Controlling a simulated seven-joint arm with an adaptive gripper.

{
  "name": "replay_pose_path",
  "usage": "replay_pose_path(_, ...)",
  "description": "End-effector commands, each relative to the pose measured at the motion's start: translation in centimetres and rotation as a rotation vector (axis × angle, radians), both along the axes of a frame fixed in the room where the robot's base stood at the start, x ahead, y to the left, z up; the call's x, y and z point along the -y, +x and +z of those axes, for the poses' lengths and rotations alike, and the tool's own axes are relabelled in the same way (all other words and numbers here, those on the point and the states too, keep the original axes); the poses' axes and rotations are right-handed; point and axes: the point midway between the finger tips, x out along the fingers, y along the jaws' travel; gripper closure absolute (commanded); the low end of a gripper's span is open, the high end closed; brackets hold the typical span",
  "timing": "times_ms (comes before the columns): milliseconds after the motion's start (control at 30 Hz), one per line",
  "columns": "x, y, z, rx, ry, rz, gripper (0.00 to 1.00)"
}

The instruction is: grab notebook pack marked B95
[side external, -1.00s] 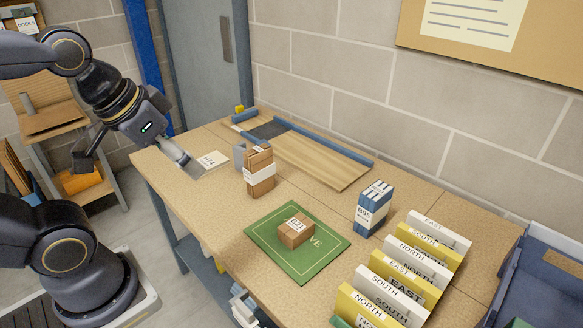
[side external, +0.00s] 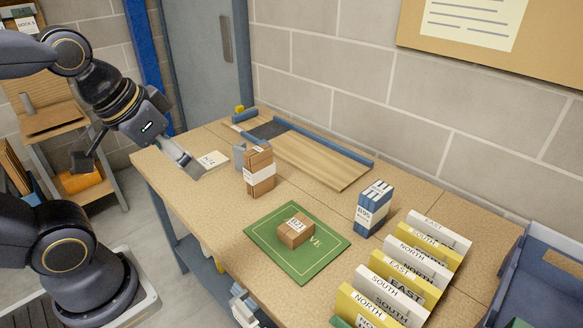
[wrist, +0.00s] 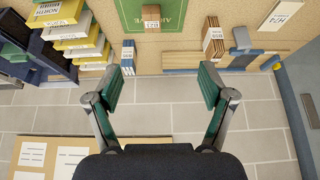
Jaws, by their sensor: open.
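The notebook pack marked B95 (side external: 374,208) is a blue block with a white label, upright on the tan bench to the right of the green mat. In the wrist view its blue top (wrist: 128,52) shows beyond and left of centre between my fingers. My gripper (wrist: 162,85) is open and empty. In the side view my gripper (side external: 137,162) is high at the bench's left end, well apart from the pack.
A brown box marked B21 (side external: 296,231) sits on the green mat (side external: 290,267). A brown pack with a white band (side external: 259,173) stands farther left. Yellow and white folders (side external: 405,265) stand close to the right of the pack. The wall is behind.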

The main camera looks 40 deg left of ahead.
Motion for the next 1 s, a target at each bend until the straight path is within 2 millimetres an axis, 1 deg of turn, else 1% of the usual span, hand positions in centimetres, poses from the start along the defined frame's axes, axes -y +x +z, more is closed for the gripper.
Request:
replay_pose_path(67, 0.0, 0.2, 0.1, 0.01, -0.01, 0.019, 0.19)
replay_pose_path(167, -0.1, 2.1, 3.1, 0.094, -0.03, 0.051, 0.19)
replay_pose_path(233, -0.2, 4.6, 5.5, 0.134, -0.05, 0.074, 0.19)
replay_pose_path(267, -0.1, 5.9, 6.4, 0.148, -0.059, 0.081, 0.19)
replay_pose_path(300, 0.0, 7.8, 7.5, 0.158, -0.072, 0.09, 0.19)
replay_pose_path(367, 0.3, 10.8, 8.8, 0.168, -0.088, 0.097, 0.19)
replay_pose_path(400, 0.7, 12.9, 9.3, 0.17, -0.097, 0.099, 0.19)
replay_pose_path(467, 1.3, 16.3, 9.7, 0.168, -0.108, 0.102, 0.19)
replay_pose_path(500, 1.9, 18.6, 9.7, 0.164, -0.113, 0.102, 0.19)
replay_pose_path(533, 2.4, 20.4, 9.4, 0.159, -0.115, 0.101, 0.19)
replay_pose_path(567, 3.0, 22.2, 9.0, 0.152, -0.116, 0.098, 0.19)
replay_pose_path(600, 3.8, 24.5, 8.3, 0.143, -0.116, 0.093, 0.19)
replay_pose_path(667, 5.3, 27.7, 6.6, 0.123, -0.11, 0.085, 0.19)
replay_pose_path(700, 6.4, 29.7, 5.1, 0.108, -0.104, 0.075, 0.19)
replay_pose_path(767, 8.1, 32.1, 2.6, 0.082, -0.091, 0.059, 0.19)
replay_pose_path(800, 9.2, 33.5, 0.8, 0.062, -0.079, 0.048, 0.19)
replay_pose_path(867, 10.7, 34.8, -2.1, 0.03, -0.06, 0.028, 0.19)
replay_pose_path(900, 11.6, 35.4, -3.9, 0.009, -0.048, 0.013, 0.19)
replay_pose_path(1000, 13.2, 35.8, -7.9, -0.047, -0.019, -0.014, 0.19)
